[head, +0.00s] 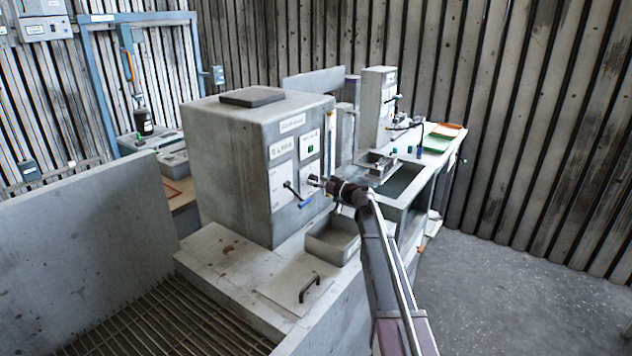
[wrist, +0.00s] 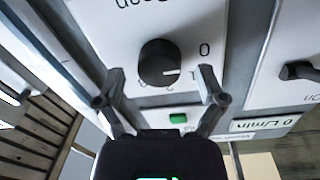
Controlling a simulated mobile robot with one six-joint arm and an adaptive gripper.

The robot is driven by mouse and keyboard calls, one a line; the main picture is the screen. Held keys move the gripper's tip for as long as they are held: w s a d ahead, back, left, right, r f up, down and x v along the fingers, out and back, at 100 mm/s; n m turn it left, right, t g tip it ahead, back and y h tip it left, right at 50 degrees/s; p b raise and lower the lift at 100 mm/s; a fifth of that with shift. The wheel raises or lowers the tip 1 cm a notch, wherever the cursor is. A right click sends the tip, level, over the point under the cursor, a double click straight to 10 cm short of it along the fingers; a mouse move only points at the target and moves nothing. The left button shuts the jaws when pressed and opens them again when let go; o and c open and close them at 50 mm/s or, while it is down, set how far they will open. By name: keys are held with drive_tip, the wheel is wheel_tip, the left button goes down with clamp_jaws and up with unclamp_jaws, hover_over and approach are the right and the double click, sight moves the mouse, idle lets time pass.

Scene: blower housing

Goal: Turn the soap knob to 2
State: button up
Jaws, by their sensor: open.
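A round black knob (wrist: 158,63) with a white pointer line sits on a white panel in the wrist view. The line points to the right in the picture, a little below the printed "0". The lettering by the knob is cut off at the top edge, and other scale marks are partly hidden. My gripper (wrist: 161,72) is open, with one fingertip on each side of the knob in the picture. I cannot tell whether they touch it. In the head view my gripper (head: 318,182) is at the front of the grey housing (head: 232,165); the knob cannot be made out there.
A green button (wrist: 177,118) and a flow display (wrist: 265,123) lie near the knob, with another black control (wrist: 298,70) to the right. In the head view, a blue-ended handle (head: 305,203) is close below my gripper, above a grey tray (head: 333,240).

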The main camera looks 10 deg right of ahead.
drive_tip(key=shift+w+a, duration=0.15)
drive_tip(key=shift+a, duration=0.05)
drive_tip(key=c, duration=1.2)
drive_tip(key=shift+o, duration=0.2)
